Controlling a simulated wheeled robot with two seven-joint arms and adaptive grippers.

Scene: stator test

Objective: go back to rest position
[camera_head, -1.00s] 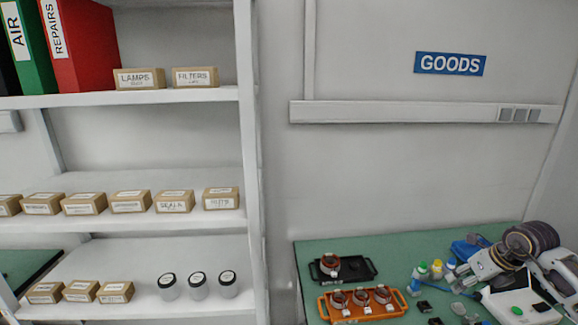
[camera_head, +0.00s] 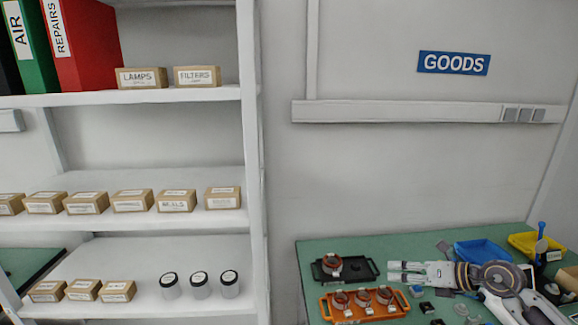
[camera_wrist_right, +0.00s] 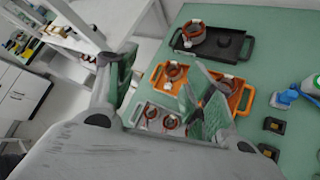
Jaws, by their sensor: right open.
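My right gripper (camera_head: 392,272) reaches in from the right of the head view, its fingers pointing left over the green table, beside the right end of the black tray. It is open with nothing between its fingers. In the right wrist view its spread fingers (camera_wrist_right: 160,90) partly hide the orange tray (camera_wrist_right: 244,99). The black tray (camera_head: 367,264) holds one copper-coloured stator (camera_head: 332,264). In the head view the orange tray (camera_head: 399,312) in front of it holds several stators (camera_head: 362,298). My left gripper is not in view.
A blue bin (camera_head: 482,251) and a yellow bin (camera_head: 524,241) stand at the table's back right. Small dark parts (camera_head: 427,308) lie right of the orange tray. A white shelf unit (camera_head: 252,170) with boxes and jars stands left; floor separates it from the table.

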